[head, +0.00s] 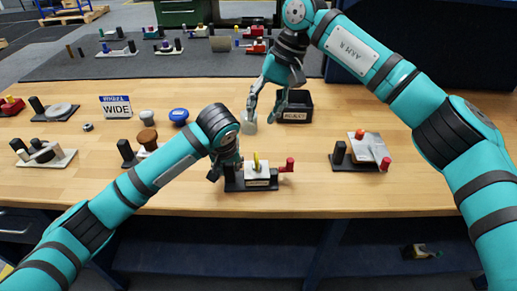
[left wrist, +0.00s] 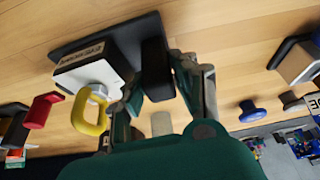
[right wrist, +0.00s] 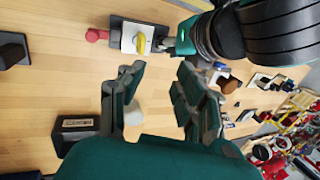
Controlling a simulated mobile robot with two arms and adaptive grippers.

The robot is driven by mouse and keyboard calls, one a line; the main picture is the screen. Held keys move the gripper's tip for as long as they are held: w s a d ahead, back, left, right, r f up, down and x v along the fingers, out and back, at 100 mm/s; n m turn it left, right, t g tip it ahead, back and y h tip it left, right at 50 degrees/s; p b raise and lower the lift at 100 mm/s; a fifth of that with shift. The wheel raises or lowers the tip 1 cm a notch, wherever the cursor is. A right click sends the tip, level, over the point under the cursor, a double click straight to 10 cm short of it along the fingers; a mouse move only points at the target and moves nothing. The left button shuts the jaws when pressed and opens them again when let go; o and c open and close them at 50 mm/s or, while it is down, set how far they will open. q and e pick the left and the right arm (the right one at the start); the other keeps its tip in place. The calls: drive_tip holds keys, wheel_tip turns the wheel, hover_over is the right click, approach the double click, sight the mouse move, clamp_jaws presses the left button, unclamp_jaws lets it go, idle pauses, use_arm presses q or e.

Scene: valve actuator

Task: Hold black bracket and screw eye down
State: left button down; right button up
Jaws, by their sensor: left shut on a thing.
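The fixture has a white block (head: 257,174) on a dark base, with a yellow screw eye (head: 256,161) standing on top and a red knob (head: 287,166) at its right. The screw eye also shows in the left wrist view (left wrist: 90,110). My left gripper (head: 222,172) is shut on the upright black bracket (left wrist: 155,70) at the block's side; in the head view the gripper mostly hides it. The screw eye is outside the fingers. My right gripper (head: 265,108) is open and empty above the table, behind the fixture, as the right wrist view (right wrist: 155,75) shows.
A pale cylinder (head: 249,126) stands beneath my right gripper, beside a black bin (head: 296,106). Another fixture (head: 362,152) stands at the right. Blue and brown knobs (head: 179,115) and a WIDE sign (head: 116,107) stand at the left. The front-right tabletop is clear.

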sight(257, 155)
drive_tip(key=shift+n+h, duration=0.7)
drive_tip(key=shift+h, duration=0.2)
drive_tip(key=f, duration=0.7)
drive_tip(key=a+f, duration=0.1)
drive_tip(key=f, duration=0.3)
drive_tip(key=shift+s+f, duration=0.1)
drive_tip(key=shift+f, duration=0.25)
clamp_jaws()
